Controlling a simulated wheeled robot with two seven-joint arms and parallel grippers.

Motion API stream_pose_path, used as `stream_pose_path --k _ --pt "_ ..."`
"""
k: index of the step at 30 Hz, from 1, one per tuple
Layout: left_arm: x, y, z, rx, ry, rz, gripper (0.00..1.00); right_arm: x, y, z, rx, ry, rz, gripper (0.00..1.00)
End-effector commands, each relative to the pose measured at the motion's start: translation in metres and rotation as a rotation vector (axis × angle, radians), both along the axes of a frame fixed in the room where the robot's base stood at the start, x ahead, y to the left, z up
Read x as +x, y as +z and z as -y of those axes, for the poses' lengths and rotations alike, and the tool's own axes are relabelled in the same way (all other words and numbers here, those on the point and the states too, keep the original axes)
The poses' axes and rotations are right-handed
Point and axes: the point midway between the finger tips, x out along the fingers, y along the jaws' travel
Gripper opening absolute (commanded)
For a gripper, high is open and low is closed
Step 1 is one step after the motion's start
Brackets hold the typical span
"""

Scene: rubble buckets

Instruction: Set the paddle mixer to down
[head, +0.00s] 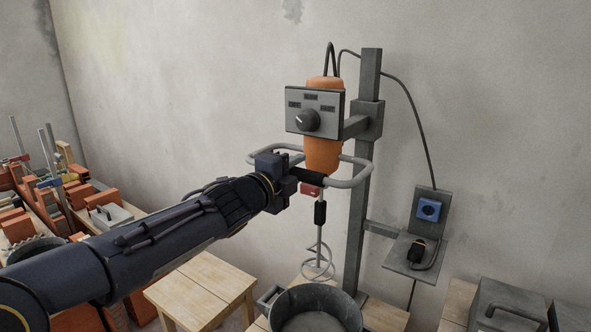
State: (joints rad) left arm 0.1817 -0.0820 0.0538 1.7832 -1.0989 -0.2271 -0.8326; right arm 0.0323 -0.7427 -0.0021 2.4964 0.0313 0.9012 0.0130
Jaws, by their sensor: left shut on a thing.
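The paddle mixer (324,153) has an orange body and a grey control box with a dial (307,120). It hangs on a grey upright stand (362,200). A grey looped handle (352,182) runs around its lower body. Its shaft and ring-shaped paddle (318,264) hang above a dark bucket (313,307), and the paddle's lower end is near the bucket's rim. My left gripper (298,175) is shut on the handle's dark grip, at the left front of the mixer. The fingertips are partly hidden. My right gripper is not in view.
A blue socket (429,209) and a black plug (416,250) sit on a grey bracket at the right. A wooden stool (203,287) stands left of the bucket. A grey metal box (508,305) is at lower right. Bricks and clamps fill the left side.

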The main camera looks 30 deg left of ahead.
Motion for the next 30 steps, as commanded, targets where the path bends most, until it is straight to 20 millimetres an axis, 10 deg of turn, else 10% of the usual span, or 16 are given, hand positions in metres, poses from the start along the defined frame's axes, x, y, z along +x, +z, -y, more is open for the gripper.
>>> stream_pose_path --k 14,30 --pt "0.0 -0.017 0.0 -0.001 0.0 -0.003 0.0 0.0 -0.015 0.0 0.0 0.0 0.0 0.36" --pt "0.0 -0.103 0.0 -0.001 0.0 -0.005 0.0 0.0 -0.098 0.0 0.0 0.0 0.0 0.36"
